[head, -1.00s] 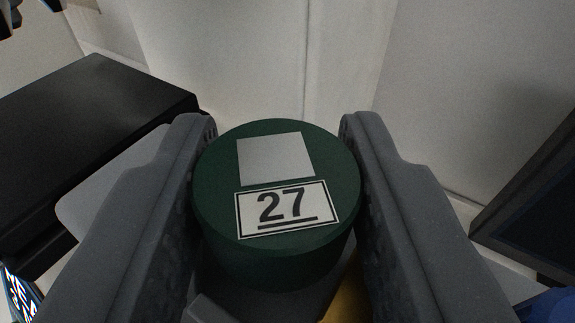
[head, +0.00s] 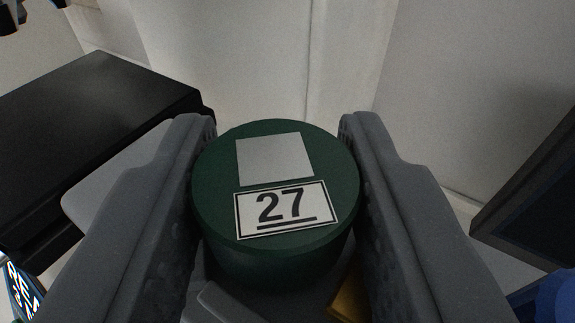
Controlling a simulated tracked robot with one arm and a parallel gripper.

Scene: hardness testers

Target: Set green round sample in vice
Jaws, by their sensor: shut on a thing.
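The green round sample (head: 215,200) is a dark green cylinder in the middle of the head view. Its top face carries a grey square patch and a white label with an underlined 27. My gripper (head: 278,150) is shut on it, with one dark grey finger against its left side and the other against its right. The sample looks upright relative to the fingers. Its lower part is in shade and its underside is hidden. I cannot make out a vice in this view.
A black box-like block (head: 90,110) lies at the left. A dark panel (head: 535,200) stands at the right, with a blue object (head: 548,298) at the lower right corner. A lettered label (head: 20,290) shows at lower left. Pale wall surfaces (head: 250,60) fill the back.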

